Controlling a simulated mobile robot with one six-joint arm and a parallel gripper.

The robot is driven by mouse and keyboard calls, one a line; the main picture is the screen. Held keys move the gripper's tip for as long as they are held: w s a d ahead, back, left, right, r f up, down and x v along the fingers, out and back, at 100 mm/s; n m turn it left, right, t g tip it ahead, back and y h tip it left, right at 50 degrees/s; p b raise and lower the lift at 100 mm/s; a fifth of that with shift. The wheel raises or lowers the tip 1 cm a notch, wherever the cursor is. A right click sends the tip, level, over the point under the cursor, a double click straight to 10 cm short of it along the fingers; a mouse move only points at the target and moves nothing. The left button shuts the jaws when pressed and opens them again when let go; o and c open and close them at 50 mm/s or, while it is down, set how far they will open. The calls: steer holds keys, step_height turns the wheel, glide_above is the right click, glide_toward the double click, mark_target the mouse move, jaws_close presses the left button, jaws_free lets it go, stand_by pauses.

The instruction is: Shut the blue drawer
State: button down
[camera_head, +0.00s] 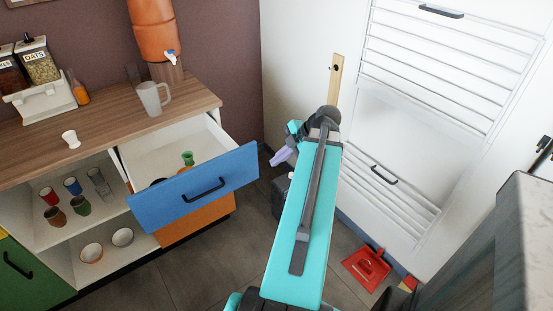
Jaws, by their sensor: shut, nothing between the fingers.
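The blue drawer (192,189) is pulled out of the wooden-topped cabinet, well apart from its frame. Its blue front has a dark bar handle (204,190). Inside its white box I see a small green item (187,158) and a dark item partly hidden behind the front. My teal arm rises through the middle of the view. My gripper (281,158), small and pale purple at the tip, is to the right of the drawer front, apart from it. It is shut and holds nothing that I can see.
The countertop (110,125) carries a frosted mug (153,98), a white cup (70,139) and jars. Open shelves below hold several cups and bowls. An orange drawer front (197,220) is beneath the blue one. A red dustpan (367,268) lies on the floor at the right, by the white wall unit.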

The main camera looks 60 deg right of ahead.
mark_target(251, 170)
steer(key=shift+w+f+p, duration=0.3)
steer(key=shift+w+f, duration=0.75)
steer(key=shift+w, duration=0.35)
steer(key=shift+w+f+p, duration=0.35)
steer(key=shift+w+f, duration=0.75)
steer(key=shift+w, duration=0.3)
steer(key=shift+w+f+p, duration=0.3)
steer(key=shift+w+f, duration=0.75)
steer(key=shift+w, duration=0.35)
